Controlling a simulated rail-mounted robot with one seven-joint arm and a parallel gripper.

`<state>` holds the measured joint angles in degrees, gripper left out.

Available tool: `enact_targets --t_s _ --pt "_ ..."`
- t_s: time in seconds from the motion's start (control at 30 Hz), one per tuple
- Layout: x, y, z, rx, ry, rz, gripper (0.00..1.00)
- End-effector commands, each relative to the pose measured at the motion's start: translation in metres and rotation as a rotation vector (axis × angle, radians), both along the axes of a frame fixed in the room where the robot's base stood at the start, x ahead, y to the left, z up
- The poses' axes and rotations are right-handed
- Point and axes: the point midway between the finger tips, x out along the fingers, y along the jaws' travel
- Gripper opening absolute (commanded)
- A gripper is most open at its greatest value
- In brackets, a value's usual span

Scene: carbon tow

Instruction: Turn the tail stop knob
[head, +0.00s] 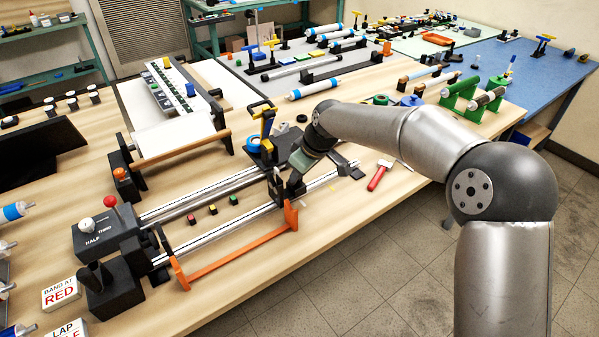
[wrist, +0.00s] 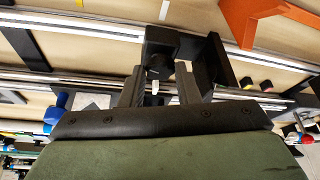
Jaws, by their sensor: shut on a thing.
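The tail stop is a black block (wrist: 176,42) on the silver rails, seen at the top middle of the wrist view. Its small dark knob (wrist: 159,68), with a white mark below it, sits between the two grey fingers of my gripper (wrist: 158,90). My gripper is shut on the knob. In the head view my gripper (head: 287,182) is at the right part of the winding machine, above the rails, and the knob is hidden behind it and the black parts there.
An orange guard bar (head: 235,259) runs along the machine's front. The grey headstock (head: 104,234) with red and white knobs stands at the left end. A yellow and blue stand (head: 264,125) is close behind my gripper.

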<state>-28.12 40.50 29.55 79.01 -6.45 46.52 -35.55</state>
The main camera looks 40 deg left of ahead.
Motion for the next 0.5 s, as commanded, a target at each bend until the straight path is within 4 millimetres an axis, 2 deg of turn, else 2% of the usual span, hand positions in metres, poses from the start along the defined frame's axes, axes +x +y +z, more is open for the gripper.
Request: enact_targets --t_s 0.03,0.07,0.37,0.5 --pt "0.000 0.000 0.001 0.001 -0.001 0.000 0.32" --pt "0.000 0.000 0.001 0.001 -0.001 0.000 0.38" --pt "0.000 0.000 0.001 0.001 -0.001 0.000 0.38" --pt "0.000 -0.004 0.011 0.001 -0.001 -0.001 0.38"
